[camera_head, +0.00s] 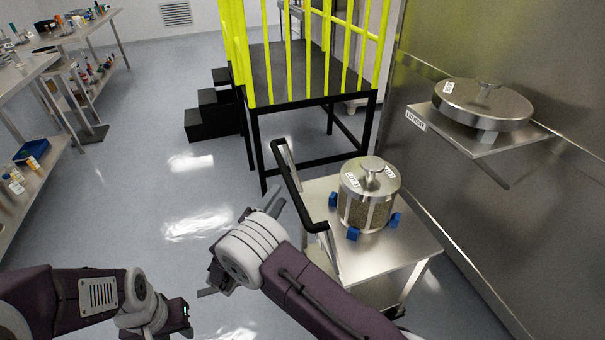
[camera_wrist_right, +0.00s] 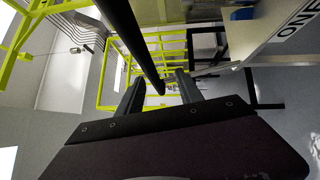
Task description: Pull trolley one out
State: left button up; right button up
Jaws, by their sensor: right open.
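Trolley one is a steel cart with a flat top (camera_head: 405,250) at the lower right of the head view. Its black handle (camera_head: 290,187) stands on its left side. The handle bar also crosses the right wrist view (camera_wrist_right: 133,40), where a white panel reads "ONE" (camera_wrist_right: 290,32). My right gripper (camera_head: 270,203) is open beside the handle. In the wrist view the bar's end shows between its two fingers (camera_wrist_right: 158,88); whether it lies fully between them I cannot tell. My left gripper (camera_head: 183,315) is low at the left, away from the trolley, its fingers unclear.
A lidded metal basket (camera_head: 368,198) stands on the trolley between blue blocks (camera_head: 353,234). Behind is a black platform (camera_head: 300,78) with yellow rails. A steel wall with a lid on a shelf (camera_head: 482,104) is at right. Open floor (camera_head: 195,190) lies left.

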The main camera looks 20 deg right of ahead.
aim_at(288, 180)
jog(key=w+d, duration=0.1)
jog(key=w+d+r, duration=0.1)
jog(key=d, duration=0.1)
jog(key=w+d+r, duration=0.1)
jog(key=w, duration=0.1)
jog(key=shift+d+r, duration=0.15)
jog(key=shift+r, duration=0.1)
jog(key=shift+w+d+r, duration=0.15)
jog(key=shift+w+r, duration=0.05)
jog(key=shift+w+d+f, duration=0.1)
jog(key=shift+w, duration=0.05)
jog(key=c, duration=0.9)
pick_arm(q)
jog(key=shift+s+a+r, duration=0.25)
jog(key=shift+s+a, duration=0.45)
jog(key=shift+s, duration=0.15)
pick_arm(e)
grip_shut()
jog(key=shift+f, duration=0.1)
